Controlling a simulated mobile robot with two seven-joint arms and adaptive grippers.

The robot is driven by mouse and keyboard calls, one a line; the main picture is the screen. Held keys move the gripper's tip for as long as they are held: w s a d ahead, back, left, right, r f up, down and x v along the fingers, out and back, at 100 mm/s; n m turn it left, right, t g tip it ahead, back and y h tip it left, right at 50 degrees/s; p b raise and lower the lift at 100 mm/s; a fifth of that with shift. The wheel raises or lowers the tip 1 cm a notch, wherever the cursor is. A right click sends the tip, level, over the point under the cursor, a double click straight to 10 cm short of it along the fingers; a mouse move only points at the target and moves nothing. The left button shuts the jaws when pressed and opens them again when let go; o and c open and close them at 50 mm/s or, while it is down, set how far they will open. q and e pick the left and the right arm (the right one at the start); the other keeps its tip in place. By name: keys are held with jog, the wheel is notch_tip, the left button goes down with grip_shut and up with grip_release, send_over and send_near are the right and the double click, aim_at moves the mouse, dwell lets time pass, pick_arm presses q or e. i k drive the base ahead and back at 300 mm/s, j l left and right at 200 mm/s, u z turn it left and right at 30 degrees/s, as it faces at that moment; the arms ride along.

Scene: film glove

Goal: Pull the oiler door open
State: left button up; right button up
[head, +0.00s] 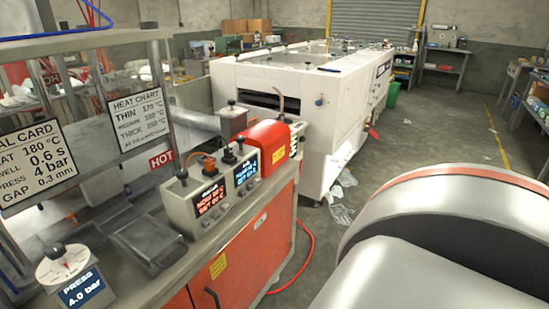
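An orange-red cabinet door (240,262) is set in the front of the bench at the lower middle of the head view. It carries a yellow label and appears closed. A black bar handle (212,297) shows at its lower left, cut by the bottom edge of the frame. A red box (265,135) with a rounded top and a small yellow label stands on the bench top above the door. I cannot read which of these is marked as the oiler. Neither of my grippers is in view.
Control boxes with displays (210,205) and a press dial (65,262) stand on the bench (180,262). A red hose (306,250) lies on the floor right of the bench. A large white machine (290,95) stands behind. Floor farther right is mostly clear.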

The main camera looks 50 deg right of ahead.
aim_at(232, 278)
jog(key=z, duration=1.4)
jog(key=k+l, duration=0.15)
jog(key=k, duration=0.15)
jog(key=k+l+z, duration=0.15)
jog(key=k, duration=0.15)
